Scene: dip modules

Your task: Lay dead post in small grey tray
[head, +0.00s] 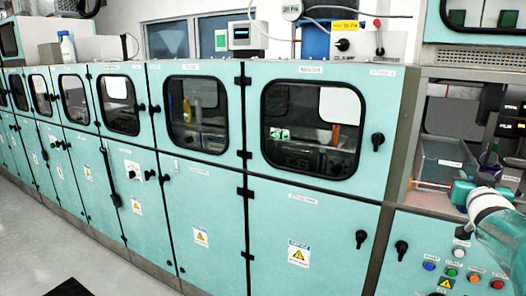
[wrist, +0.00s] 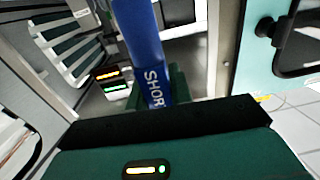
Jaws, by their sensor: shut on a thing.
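A blue post (wrist: 138,45) with white letters, of which "SHOR" can be read, stands large in the wrist view. Its lower end meets my gripper (wrist: 160,100), which is shut on it; the fingertips are mostly hidden. In the head view my gripper (head: 460,190) is at the right, at the open bay, just below the grey tray. The small grey tray (head: 443,152) has a white label on its front and sits in that bay. Its inside looks empty from here. I cannot make out the blue post clearly in the head view.
A thin orange-red rod (head: 430,184) shows left of my gripper, close below the tray. A purple item (head: 489,172) is behind it. A button panel (head: 462,265) lies below the bay, and a teal cabinet door (head: 325,130) with a black knob stands to the left.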

